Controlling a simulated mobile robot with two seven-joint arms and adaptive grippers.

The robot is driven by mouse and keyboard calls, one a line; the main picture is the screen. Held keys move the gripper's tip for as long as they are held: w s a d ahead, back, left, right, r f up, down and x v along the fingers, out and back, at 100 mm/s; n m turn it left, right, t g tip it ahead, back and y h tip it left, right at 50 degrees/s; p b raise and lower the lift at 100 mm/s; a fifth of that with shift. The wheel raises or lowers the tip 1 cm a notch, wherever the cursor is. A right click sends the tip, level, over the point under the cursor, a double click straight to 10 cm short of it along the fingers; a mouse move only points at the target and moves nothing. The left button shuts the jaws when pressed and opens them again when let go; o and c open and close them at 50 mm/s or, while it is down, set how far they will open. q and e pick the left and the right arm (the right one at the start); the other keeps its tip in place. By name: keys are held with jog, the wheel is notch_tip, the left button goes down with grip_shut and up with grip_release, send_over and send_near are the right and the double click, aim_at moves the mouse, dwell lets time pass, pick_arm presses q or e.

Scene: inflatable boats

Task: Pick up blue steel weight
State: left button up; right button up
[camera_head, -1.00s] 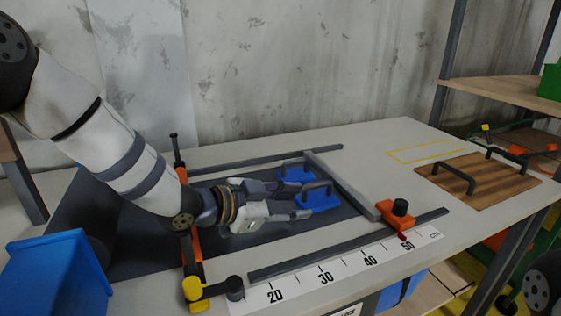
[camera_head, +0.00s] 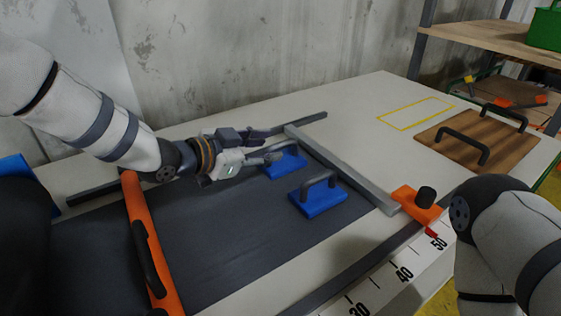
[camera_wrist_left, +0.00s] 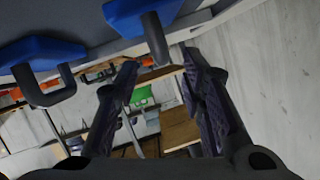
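Two blue steel weights with dark grey handles sit on the dark mat (camera_head: 240,245). The far blue weight (camera_head: 287,164) is partly hidden by my left gripper (camera_head: 275,144); the near blue weight (camera_head: 320,202) is clear of it. The left gripper is open and empty, its fingers pointing right above the far weight. In the left wrist view, one blue weight (camera_wrist_left: 125,14) is at the top with its handle between the open fingertips (camera_wrist_left: 158,62). The other weight (camera_wrist_left: 40,50) is at the upper left. My right gripper is not in view.
A grey bar (camera_head: 345,170) lies right of the weights, with an orange clamp (camera_head: 412,204) at its near end. An orange bar (camera_head: 150,240) crosses the mat's left side. A wooden board with handles (camera_head: 470,145) lies at the right, beside a yellow outline (camera_head: 415,113).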

aim_at(278, 144)
pick_arm(q)
jog(key=x, duration=0.5)
jog(key=shift+w+d+f+b, duration=0.1)
jog(key=shift+d+f+b, duration=0.1)
jog(key=shift+b, duration=0.15)
jog(key=shift+w+d, duration=0.1)
jog(key=shift+r, duration=0.2)
jog(key=shift+c, duration=0.6)
grip_shut()
jog(key=shift+r, duration=0.15)
